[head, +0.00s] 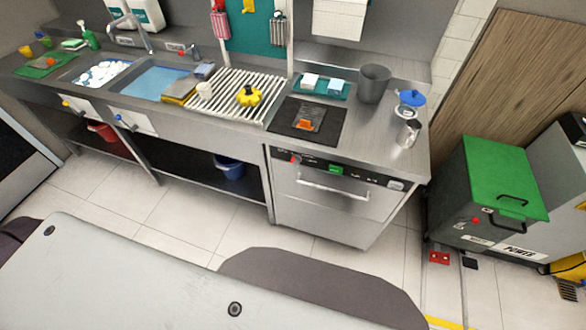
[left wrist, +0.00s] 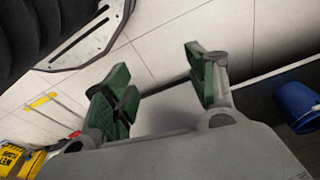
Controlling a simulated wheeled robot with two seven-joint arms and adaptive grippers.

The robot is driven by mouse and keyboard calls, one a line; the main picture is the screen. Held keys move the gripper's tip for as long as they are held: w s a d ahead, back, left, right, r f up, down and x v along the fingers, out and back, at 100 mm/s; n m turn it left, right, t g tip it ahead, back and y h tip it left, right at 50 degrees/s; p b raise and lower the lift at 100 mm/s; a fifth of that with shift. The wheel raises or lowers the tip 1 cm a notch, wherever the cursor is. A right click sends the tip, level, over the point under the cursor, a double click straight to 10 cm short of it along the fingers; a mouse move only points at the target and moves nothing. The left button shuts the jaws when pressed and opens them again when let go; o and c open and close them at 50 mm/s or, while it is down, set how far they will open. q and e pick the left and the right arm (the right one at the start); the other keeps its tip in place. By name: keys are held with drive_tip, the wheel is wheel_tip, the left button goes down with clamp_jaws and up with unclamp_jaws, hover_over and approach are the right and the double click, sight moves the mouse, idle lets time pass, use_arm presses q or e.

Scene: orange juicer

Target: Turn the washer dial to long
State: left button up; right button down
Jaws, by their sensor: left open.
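The washer (head: 330,205) is a steel front-loading unit under the right part of the counter, with a bar handle and a dark control strip along its top. A small red dial (head: 295,160) sits at the left end of that strip; its setting and any label are too small to read. My left gripper (left wrist: 165,95) shows in the left wrist view with its two green-padded fingers spread apart and nothing between them. It is over the tiled floor, away from the washer. Neither gripper shows in the head view.
The counter holds two sinks (head: 155,84), a drying rack, a black mat (head: 322,132) and a grey bin (head: 374,83). A green-lidded container (head: 490,180) stands at the right. A blue bucket (head: 229,166) is under the counter. Tiled floor lies open before the washer.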

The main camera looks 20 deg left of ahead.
use_arm(q)
drive_tip(key=w+d+r+n+t+b, duration=0.1)
drive_tip(key=w+r+b, duration=0.3)
drive_tip(key=r, duration=0.8)
drive_tip(key=w+d+r+t+b, duration=0.1)
drive_tip(key=w+r+b, duration=0.25)
drive_tip(key=r, duration=0.75)
drive_tip(key=w+d+r+n+t+h, duration=0.2)
drive_tip(key=w+d+r+n+t, duration=0.15)
drive_tip(key=w+n, duration=0.3)
drive_tip(key=w+d+r+n+t+h, duration=0.2)
drive_tip(key=w+d+n+t+h, duration=0.15)
drive_tip(key=w+n+t, duration=0.35)
drive_tip(key=a+n+t+y, duration=0.1)
drive_tip(key=n, duration=0.3)
drive_tip(key=a+n+t+y, duration=0.1)
drive_tip(key=a+n+y, duration=0.1)
drive_tip(key=n, duration=0.3)
drive_tip(key=w+a+n+t+y+b, duration=0.1)
drive_tip(key=a+n+y, duration=0.1)
drive_tip(key=n, duration=0.3)
drive_tip(key=shift+r+t, duration=0.1)
drive_tip(key=shift+t, duration=0.15)
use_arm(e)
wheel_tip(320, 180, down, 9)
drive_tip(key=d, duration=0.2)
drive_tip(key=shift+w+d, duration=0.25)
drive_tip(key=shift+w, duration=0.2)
